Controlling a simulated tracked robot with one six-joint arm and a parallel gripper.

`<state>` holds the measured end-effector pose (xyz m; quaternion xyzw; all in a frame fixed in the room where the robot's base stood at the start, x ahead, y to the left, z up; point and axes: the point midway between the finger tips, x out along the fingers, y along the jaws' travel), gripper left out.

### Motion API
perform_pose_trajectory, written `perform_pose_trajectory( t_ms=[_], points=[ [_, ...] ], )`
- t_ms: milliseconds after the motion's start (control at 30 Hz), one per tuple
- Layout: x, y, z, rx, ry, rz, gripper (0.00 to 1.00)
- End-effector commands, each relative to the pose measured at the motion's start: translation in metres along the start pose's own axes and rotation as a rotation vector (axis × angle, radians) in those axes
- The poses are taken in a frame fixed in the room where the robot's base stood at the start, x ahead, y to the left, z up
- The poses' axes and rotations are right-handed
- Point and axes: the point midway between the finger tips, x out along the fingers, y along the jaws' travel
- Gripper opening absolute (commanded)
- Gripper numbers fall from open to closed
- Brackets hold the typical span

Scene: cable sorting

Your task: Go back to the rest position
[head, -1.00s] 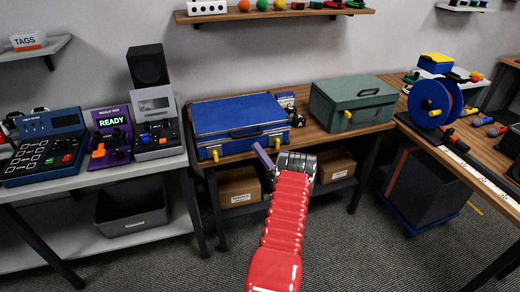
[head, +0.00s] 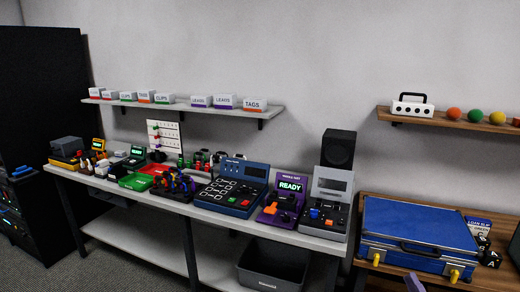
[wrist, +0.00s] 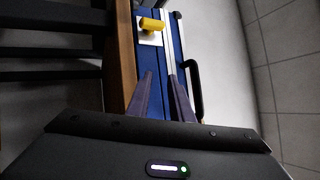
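My gripper shows in the wrist view (wrist: 161,78) as two dark purple fingers with a gap between their tips and nothing held. The blue case (wrist: 155,62) lies beyond the fingers there, with its yellow latch (wrist: 151,27) and dark handle. Only a finger of my gripper (head: 413,282) shows in the head view, at the bottom edge, in front of the blue case (head: 395,225). The rest of my arm is out of the head view.
The blue case stands on a wooden table (head: 360,265). A grey bench (head: 180,207) to the left holds a purple READY device (head: 285,200), a keypad box (head: 235,190) and several small items. A dark bin (head: 272,270) sits below. A wall shelf (head: 185,105) carries labelled boxes.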

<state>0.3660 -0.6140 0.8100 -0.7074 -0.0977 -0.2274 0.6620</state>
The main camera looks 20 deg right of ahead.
Motion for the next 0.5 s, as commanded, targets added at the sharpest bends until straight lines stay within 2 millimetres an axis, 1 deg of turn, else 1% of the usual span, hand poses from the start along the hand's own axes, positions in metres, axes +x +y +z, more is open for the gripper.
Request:
perform_pose_trajectory(
  t_ms=[33,100,167,233,333,367,400,467,500],
  points=[
    [-0.004,0.013,0.013,0.072,-0.025,0.05,0.2],
    [-0.006,0.025,0.031,0.168,-0.069,0.122,0.2],
    [-0.007,0.032,0.047,0.242,-0.109,0.186,0.2],
    [-0.003,0.037,0.069,0.324,-0.164,0.265,0.2],
    [0.004,0.039,0.105,0.427,-0.254,0.386,0.2],
    [0.006,0.038,0.116,0.453,-0.281,0.422,0.2],
    [0.009,0.038,0.131,0.484,-0.317,0.47,0.2],
    [0.012,0.035,0.151,0.522,-0.367,0.54,0.2],
    [0.014,0.033,0.165,0.542,-0.399,0.586,0.2]
  ],
)
